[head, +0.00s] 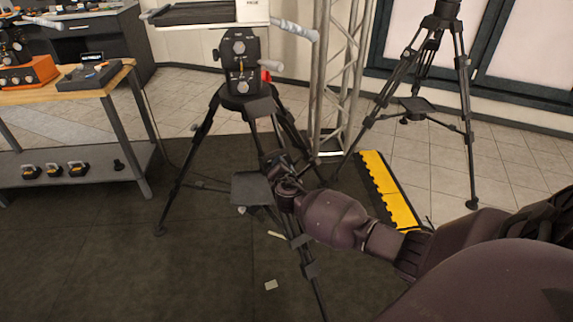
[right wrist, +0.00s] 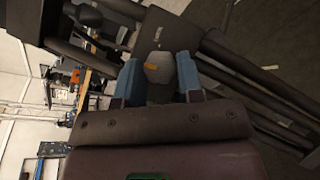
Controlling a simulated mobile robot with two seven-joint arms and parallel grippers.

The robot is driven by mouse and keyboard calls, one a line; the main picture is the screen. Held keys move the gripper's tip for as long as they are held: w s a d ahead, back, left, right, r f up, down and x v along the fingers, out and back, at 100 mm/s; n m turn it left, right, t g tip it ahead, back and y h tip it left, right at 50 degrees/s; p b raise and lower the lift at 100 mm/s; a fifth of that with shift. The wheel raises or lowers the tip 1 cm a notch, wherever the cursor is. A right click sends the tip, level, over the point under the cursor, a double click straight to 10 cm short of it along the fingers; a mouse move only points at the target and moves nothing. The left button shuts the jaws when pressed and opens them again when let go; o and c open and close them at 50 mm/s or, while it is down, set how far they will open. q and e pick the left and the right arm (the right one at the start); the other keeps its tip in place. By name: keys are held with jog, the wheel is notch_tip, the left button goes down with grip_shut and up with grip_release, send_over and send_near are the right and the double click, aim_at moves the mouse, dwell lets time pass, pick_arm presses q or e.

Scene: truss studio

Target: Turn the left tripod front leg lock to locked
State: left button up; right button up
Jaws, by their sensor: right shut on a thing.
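The left tripod (head: 262,104) stands on the dark mat in the head view, with a black head on top and its front leg (head: 318,292) running down toward me. My right gripper (head: 277,167) is at the upper part of that front leg, and my arm hides much of it. In the right wrist view, the blue fingers of my right gripper (right wrist: 159,78) are on both sides of a grey knob-like lock (right wrist: 158,68) with a small orange mark, shut on it. The lock is hidden in the head view. My left gripper is not in view.
A wooden workbench (head: 67,91) stands at the left. A metal truss (head: 343,75) rises behind the tripod. A yellow and black cable ramp (head: 388,190) lies right of it, and another tripod (head: 465,110) stands at the back right. The mat at lower left is mostly clear.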

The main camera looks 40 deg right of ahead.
jog(key=m+g, duration=0.1)
jog(key=m+p, duration=0.1)
jog(key=m, duration=0.1)
jog(key=shift+w+a+r+g+p, duration=0.1)
jog(key=shift+r+g+p, duration=0.2)
jog(key=shift+r+g, duration=0.1)
jog(key=m+g+p, duration=0.1)
jog(key=m, duration=0.2)
jog(key=shift+p, duration=0.3)
jog(key=shift+w+m+g+p, duration=0.1)
jog(key=shift+m+g+p, duration=0.6)
jog(key=shift+m, duration=0.4)
jog(key=shift+m+g+y+p, duration=0.45)
jog(key=shift+m+g, duration=0.15)
jog(key=shift+m, duration=0.4)
jog(key=shift+f, duration=0.1)
jog(key=o, duration=0.9)
